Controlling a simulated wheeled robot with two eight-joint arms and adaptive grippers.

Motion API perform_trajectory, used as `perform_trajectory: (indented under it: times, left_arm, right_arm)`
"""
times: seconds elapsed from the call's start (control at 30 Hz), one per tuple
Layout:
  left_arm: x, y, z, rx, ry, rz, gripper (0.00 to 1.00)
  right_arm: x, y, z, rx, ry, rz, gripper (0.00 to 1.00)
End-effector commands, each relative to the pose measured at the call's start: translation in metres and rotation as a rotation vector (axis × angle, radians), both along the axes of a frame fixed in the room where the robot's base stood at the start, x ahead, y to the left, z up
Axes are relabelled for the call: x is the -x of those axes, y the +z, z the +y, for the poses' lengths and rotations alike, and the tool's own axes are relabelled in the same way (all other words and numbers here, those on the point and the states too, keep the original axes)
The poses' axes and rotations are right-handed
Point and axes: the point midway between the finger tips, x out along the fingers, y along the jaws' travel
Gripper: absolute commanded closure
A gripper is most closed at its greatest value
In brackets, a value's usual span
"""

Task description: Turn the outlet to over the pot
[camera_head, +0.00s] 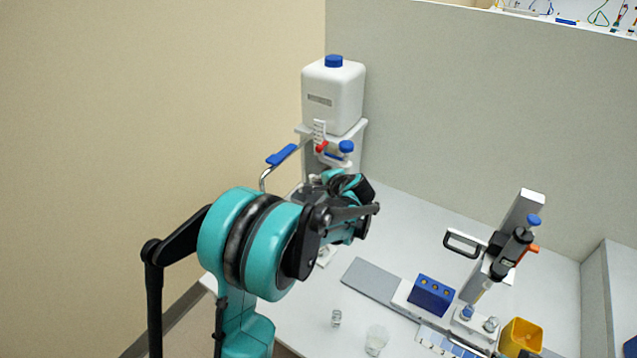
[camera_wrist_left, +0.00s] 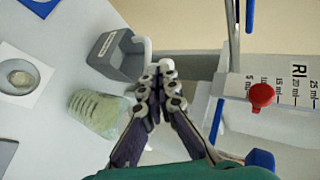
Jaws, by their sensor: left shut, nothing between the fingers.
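The outlet is a bent metal tube (camera_head: 266,176) with a blue lever (camera_head: 282,156) beside it, on the dispenser under the white bottle (camera_head: 333,92). In the left wrist view the metal tube (camera_wrist_left: 233,30) and blue part (camera_wrist_left: 250,14) are at the top right. A clear ribbed pot (camera_wrist_left: 97,113) is left of my fingers there; my arm hides that spot in the head view. My left gripper (camera_wrist_left: 165,80) is shut and empty, between the pot and the dispenser, apart from the tube. My right gripper is not in view.
A grey container (camera_wrist_left: 118,54) stands close to the left fingertips, and a red knob (camera_wrist_left: 261,95) is to their right. On the bench are a blue block (camera_head: 431,295), a glass beaker (camera_head: 376,340), a stand with a pipette (camera_head: 511,252) and a yellow container (camera_head: 521,336).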

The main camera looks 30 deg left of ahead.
Motion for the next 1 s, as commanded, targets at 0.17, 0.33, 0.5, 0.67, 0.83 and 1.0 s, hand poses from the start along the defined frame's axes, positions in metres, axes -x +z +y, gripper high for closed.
perform_trajectory:
  times: [0.17, 0.33, 0.5, 0.67, 0.83, 1.0]
  left_arm:
    - [-0.002, 0.000, 0.003, 0.000, 0.000, 0.000, 1.00]
    - [-0.004, 0.000, 0.004, 0.000, 0.000, 0.000, 1.00]
    - [-0.005, 0.000, 0.006, 0.000, 0.000, 0.000, 1.00]
    - [-0.007, 0.000, 0.008, 0.000, 0.001, -0.001, 1.00]
    - [-0.008, 0.000, 0.012, 0.001, -0.093, -0.001, 1.00]
    - [-0.015, 0.000, 0.017, 0.001, -0.239, -0.003, 1.00]
  right_arm:
    - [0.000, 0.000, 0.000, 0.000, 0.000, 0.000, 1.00]
    - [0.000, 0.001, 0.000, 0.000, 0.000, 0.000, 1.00]
    - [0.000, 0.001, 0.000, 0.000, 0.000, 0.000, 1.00]
    - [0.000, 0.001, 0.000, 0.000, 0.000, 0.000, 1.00]
    - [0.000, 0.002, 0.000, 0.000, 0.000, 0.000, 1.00]
    - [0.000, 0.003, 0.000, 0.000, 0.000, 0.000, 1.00]
